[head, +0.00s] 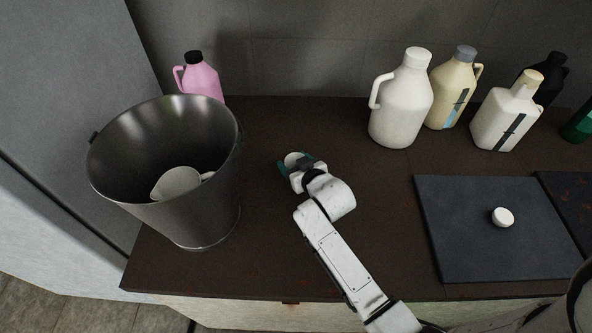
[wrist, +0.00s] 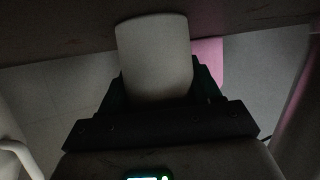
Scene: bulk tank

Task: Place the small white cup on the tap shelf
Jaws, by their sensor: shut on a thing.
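The small white cup (wrist: 153,52) is between the two dark fingers of my gripper (wrist: 158,85) in the wrist view. My gripper is shut on it. In the head view my gripper (head: 298,166) is over the brown counter, right of the metal bucket, and mostly covers the cup (head: 293,158). I cannot tell from these views whether the cup touches the counter. I cannot make out a tap shelf in either view.
The metal bucket (head: 215,190) holds a white jug (head: 176,184). A pink bottle (head: 203,80) stands behind it. Several bottles, including a white one (head: 402,105), stand at the back right. A dark slab (head: 460,235) bears a small white round piece (head: 503,217). The counter (head: 265,240) is clear before my gripper.

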